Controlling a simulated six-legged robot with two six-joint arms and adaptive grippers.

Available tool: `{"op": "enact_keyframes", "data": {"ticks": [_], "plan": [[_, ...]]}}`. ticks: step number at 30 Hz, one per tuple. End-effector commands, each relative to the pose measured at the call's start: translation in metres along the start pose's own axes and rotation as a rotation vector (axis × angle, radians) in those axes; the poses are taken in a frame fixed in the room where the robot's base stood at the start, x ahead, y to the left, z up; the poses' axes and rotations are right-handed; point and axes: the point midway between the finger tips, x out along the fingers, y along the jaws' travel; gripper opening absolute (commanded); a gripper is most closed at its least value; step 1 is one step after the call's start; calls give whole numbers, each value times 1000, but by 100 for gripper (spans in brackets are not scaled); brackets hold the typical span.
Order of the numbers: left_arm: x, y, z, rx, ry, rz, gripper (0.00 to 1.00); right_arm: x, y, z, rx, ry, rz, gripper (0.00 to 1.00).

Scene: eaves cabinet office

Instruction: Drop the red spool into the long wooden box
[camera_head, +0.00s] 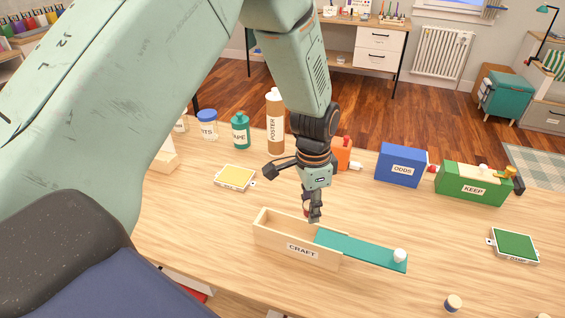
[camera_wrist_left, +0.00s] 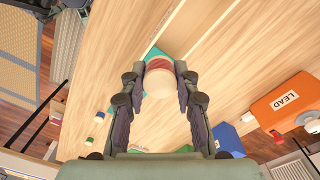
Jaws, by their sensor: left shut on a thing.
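The long wooden box (camera_head: 272,234), labelled CRAFT, stands on the near part of the table. A teal lid (camera_head: 360,248) with a white knob (camera_head: 400,255) is slid out to the right, leaving the box's left part open. My left gripper (camera_head: 313,214) points down over the back side of the box, near the lid's left end. It is shut on the red spool (camera_wrist_left: 158,66), which has a pale wooden end and red winding in the left wrist view. In the head view the spool is mostly hidden by the fingers. My right gripper is not in view.
Behind the box stand an orange LEAD bottle (camera_head: 342,153), a blue ODDS box (camera_head: 400,165) and a green KEEP box (camera_head: 473,184). A tall POSTER bottle (camera_head: 275,122) and a yellow pad (camera_head: 235,178) are at back left. A green pad (camera_head: 514,245) lies at right.

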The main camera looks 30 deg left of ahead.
Motion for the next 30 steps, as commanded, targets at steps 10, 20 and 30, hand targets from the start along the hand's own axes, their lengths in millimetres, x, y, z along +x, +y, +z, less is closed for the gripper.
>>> {"op": "enact_keyframes", "data": {"ticks": [10, 20, 30], "plan": [[-21, -46, 20, 362, -8, -9, 11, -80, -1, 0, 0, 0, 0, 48], [-20, -74, 43, 562, -25, -24, 11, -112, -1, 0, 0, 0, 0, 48], [-1, -75, 45, 579, -28, -24, 11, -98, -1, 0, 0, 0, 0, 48]]}}
